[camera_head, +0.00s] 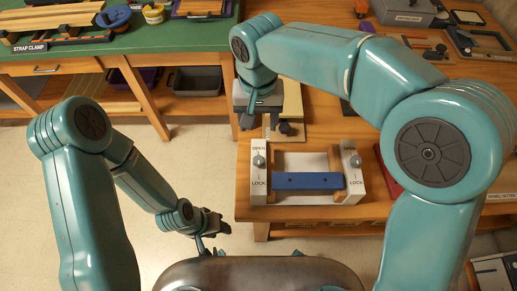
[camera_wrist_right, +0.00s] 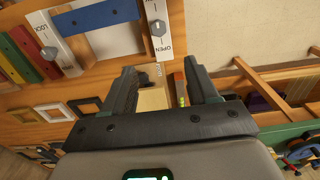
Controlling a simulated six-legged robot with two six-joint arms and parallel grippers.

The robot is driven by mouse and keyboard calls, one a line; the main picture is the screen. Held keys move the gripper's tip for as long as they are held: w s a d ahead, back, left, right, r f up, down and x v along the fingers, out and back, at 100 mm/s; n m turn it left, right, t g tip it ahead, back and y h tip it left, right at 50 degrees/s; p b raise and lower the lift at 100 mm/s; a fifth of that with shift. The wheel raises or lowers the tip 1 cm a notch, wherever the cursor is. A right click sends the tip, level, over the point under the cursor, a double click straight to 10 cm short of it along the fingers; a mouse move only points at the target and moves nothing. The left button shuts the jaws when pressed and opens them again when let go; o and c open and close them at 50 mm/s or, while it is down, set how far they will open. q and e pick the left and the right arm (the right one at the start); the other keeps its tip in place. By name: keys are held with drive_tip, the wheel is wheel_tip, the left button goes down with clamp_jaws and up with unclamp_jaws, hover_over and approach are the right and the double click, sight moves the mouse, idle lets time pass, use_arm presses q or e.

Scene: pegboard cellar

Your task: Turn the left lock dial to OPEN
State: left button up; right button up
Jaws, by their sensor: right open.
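The lock fixture has two white panels with a blue bar (camera_head: 307,181) between them. The left lock dial (camera_head: 259,161) is a grey knob on the left panel, with OPEN above it and LOCK below. It also shows in the right wrist view (camera_wrist_right: 158,27), ahead of the fingers. Its pointer direction is too small to tell. The right dial (camera_head: 355,160) sits on the other panel. My right gripper (camera_head: 266,126) is open, above and behind the left panel, apart from the dial. My left gripper (camera_head: 215,224) hangs low, left of the bench; its finger gap is unclear.
The fixture stands near the front edge of the wooden bench (camera_head: 290,212). A pale wooden piece (camera_wrist_right: 152,97) shows beyond the right fingers. A green-topped bench (camera_head: 150,42) with a strap clamp stands at the back left. The pale floor between the benches is clear.

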sight(259, 160)
drive_tip(key=f, duration=0.9)
drive_tip(key=s+f, duration=0.1)
drive_tip(key=f, duration=0.4)
drive_tip(key=shift+f, duration=0.3)
drive_tip(key=shift+w+d+f, duration=0.1)
drive_tip(key=shift+w+f, duration=0.05)
drive_tip(key=shift+f, duration=0.35)
drive_tip(key=c, duration=1)
